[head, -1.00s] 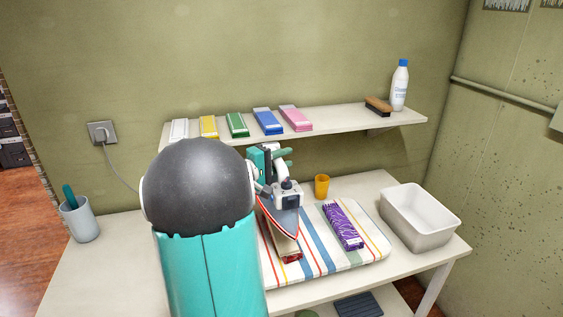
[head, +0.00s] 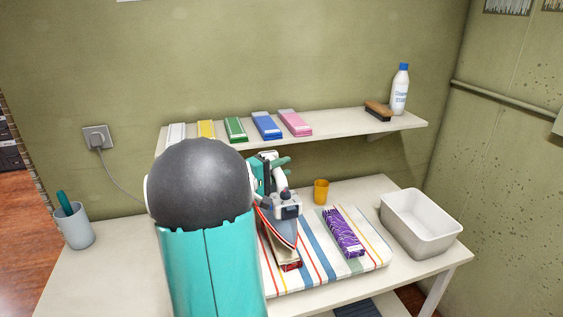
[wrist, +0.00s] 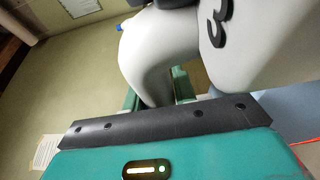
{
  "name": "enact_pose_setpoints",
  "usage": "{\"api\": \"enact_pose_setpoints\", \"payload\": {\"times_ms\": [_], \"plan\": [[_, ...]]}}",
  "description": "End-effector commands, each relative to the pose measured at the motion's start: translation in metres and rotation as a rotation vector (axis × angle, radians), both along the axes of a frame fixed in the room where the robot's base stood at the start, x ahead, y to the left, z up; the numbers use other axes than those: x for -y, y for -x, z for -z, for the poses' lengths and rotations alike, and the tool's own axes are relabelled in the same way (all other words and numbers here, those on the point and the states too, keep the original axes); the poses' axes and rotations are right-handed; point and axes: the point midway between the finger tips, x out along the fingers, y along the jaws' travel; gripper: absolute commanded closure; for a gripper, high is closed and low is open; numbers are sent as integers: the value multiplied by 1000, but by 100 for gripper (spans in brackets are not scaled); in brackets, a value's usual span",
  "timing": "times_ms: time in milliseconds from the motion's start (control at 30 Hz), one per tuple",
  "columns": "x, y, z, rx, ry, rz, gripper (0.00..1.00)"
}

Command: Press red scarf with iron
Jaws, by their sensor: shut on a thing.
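The red scarf (head: 291,266) lies folded as a narrow strip on the striped ironing pad (head: 320,262); only its near end shows, red with a pale part. The iron (head: 283,228), with a grey body and red edge, is over the scarf and hides most of it. I cannot tell whether its sole touches the cloth. My gripper (head: 270,177) is shut on the iron's handle, and my arm hides part of it in the head view. In the wrist view the iron's pale handle (wrist: 150,60) fills the space at the green fingers.
A purple patterned scarf (head: 343,233) lies right of the iron. An orange cup (head: 321,190) stands behind, a white bin (head: 420,228) to the right. A shelf (head: 345,124) above holds coloured folded cloths, a brush (head: 378,111) and a bottle (head: 400,90). A grey cup (head: 77,228) stands left.

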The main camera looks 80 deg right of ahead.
Motion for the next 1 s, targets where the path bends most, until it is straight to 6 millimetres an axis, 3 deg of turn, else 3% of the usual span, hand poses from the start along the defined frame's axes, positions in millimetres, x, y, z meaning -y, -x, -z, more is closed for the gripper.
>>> {"api": "enact_pose_setpoints", "payload": {"times_ms": [600, 1000], "plan": [[4, 0, 47, -1, 6, 2, 100], [3, 0, 53, 0, 7, 2, 100]]}}
